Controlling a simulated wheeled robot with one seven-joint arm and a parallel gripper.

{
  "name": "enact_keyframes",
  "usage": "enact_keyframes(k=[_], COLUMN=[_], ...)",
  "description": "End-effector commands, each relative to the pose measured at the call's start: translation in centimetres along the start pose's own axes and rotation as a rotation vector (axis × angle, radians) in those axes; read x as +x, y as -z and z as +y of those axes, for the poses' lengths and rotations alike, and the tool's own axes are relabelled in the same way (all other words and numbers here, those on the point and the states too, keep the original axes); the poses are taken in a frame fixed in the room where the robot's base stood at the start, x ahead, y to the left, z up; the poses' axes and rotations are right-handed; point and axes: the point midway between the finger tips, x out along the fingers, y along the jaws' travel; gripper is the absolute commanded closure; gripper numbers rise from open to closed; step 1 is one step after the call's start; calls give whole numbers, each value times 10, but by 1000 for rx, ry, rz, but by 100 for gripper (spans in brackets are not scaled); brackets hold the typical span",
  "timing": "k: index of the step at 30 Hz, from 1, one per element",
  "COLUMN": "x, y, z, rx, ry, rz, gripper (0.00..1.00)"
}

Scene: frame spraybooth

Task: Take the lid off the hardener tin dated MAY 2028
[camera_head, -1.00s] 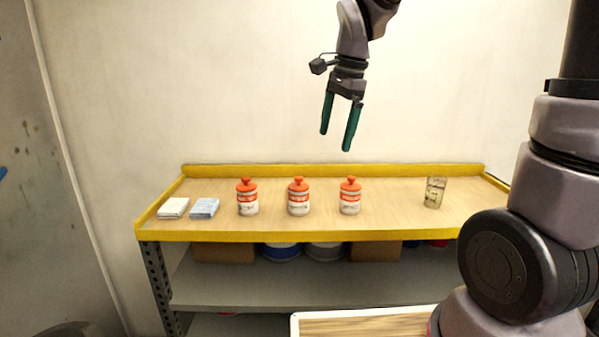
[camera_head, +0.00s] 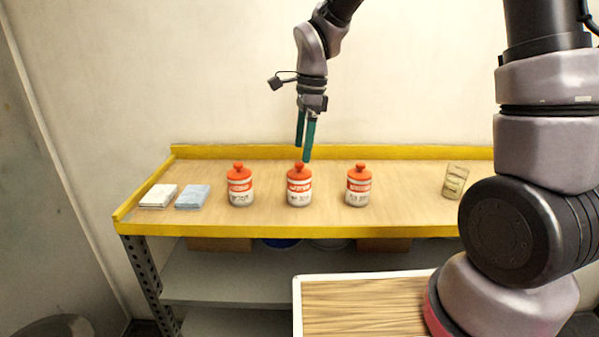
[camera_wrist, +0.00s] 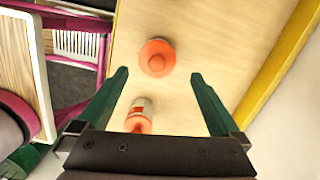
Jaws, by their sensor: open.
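Three white hardener tins with orange bands and orange knobbed lids stand upright in a row on the bench: a left tin (camera_head: 240,191), a middle tin (camera_head: 299,191) and a right tin (camera_head: 358,190). All three lids are on. The dates are too small to read. My gripper (camera_head: 303,154) is open and empty, pointing down, with its green fingers just above the middle tin in the head view. In the wrist view, one orange lid (camera_wrist: 157,58) lies beyond and between the open fingertips (camera_wrist: 160,75). Another tin (camera_wrist: 139,118) shows nearer the gripper's base.
The wooden bench (camera_head: 410,190) has a raised yellow edge. A white stack (camera_head: 158,196) and a blue stack (camera_head: 193,197) lie at its left. A clear cup (camera_head: 455,181) stands at the right. A wood-topped surface (camera_head: 365,305) is in front.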

Motion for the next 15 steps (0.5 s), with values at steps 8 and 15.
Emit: enact_keyframes(k=[8, 15], x=[40, 50], y=[-1, -1], z=[4, 4], rx=[0, 0], ry=[-4, 0], rz=[1, 0], gripper=[0, 0])
